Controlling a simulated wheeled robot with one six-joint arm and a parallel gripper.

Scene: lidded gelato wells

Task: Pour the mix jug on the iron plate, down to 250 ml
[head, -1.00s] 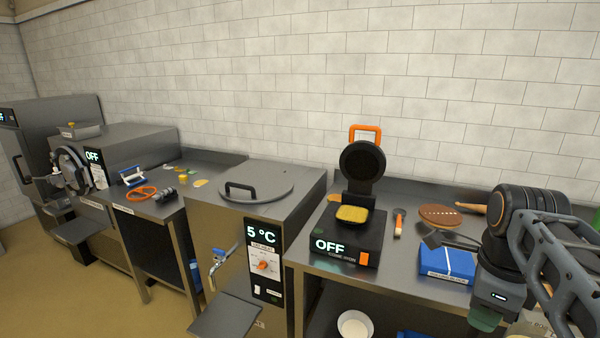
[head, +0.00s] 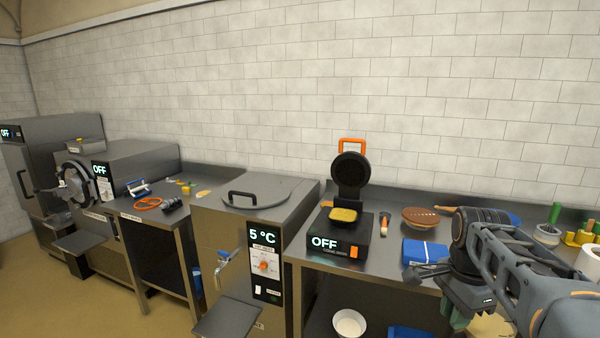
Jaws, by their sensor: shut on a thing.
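The cone iron (head: 330,243) stands on the right counter with its display reading OFF. Its round black lid (head: 350,168) with an orange handle is raised. A yellow piece (head: 343,215) covers the lower plate; I cannot tell whether it is batter or a sponge. My gripper (head: 458,316) is at the lower right, right of the iron and in front of the counter. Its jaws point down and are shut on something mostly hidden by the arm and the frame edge. A pale patch (head: 490,327) shows beside it. I cannot make out the mix jug or its level.
A blue box (head: 425,252), a brown bowl-like thing (head: 420,217) and an orange-handled tool (head: 384,225) lie right of the iron. A lidded well (head: 257,194) reading 5 °C stands left. A white bowl (head: 349,323) is below the counter. Coloured items (head: 580,238) stand far right.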

